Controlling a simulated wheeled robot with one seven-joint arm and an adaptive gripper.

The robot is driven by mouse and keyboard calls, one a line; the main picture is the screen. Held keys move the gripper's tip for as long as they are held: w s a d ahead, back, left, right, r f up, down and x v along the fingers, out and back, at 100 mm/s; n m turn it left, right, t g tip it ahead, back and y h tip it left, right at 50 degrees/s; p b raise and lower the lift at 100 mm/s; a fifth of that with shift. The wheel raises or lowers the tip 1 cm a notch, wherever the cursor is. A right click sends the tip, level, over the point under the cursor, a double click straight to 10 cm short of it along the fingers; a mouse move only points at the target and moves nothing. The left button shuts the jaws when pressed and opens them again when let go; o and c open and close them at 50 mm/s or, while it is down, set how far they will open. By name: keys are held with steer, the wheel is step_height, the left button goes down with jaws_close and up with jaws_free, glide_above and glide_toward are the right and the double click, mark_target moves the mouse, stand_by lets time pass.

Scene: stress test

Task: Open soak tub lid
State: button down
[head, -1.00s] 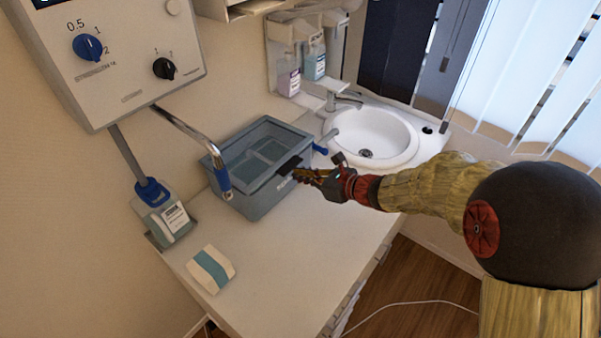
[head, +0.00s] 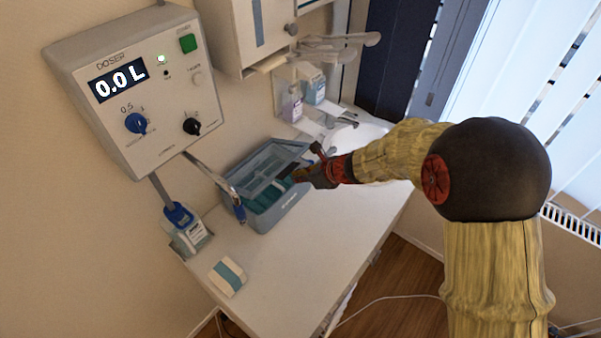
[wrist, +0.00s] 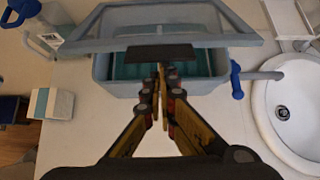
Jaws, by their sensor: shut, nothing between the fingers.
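The soak tub (head: 288,210) is a grey-blue box on the counter, below the doser. Its clear lid (head: 262,165) is partly raised at the front edge, and teal contents show through the gap. The lid also shows in the wrist view (wrist: 215,28), tilted up above the tub's front wall (wrist: 205,87). A black tab (wrist: 148,54) sits at the middle of the lid's front edge. My gripper (wrist: 161,67) is shut and empty, its fingertips at or just under the tab. In the head view my gripper (head: 298,174) is at the tub's front right edge; exact contact is unclear.
The doser (head: 140,85) hangs on the wall with its pipe (head: 215,178) reaching down beside the tub. A sink (head: 355,138) lies to the right, with a blue-handled tap (wrist: 238,80) between. A white-and-teal packet (head: 228,277) lies on the open counter in front.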

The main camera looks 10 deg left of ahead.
steer(key=shift+g+h, duration=0.3)
steer(key=shift+h, duration=0.2)
steer(key=r+p, duration=0.1)
steer(key=a+r+p, duration=0.1)
steer(key=p, duration=0.1)
steer(key=r+p, duration=0.2)
steer(key=shift+w+a, duration=0.15)
steer(key=shift+w, duration=0.2)
steer(key=w+a+r+p, duration=0.6)
steer(key=a+r+p, duration=0.5)
steer(key=p, duration=0.4)
steer(key=shift+w+r, duration=0.25)
steer(key=shift+r, duration=0.15)
steer(key=shift+f, duration=0.1)
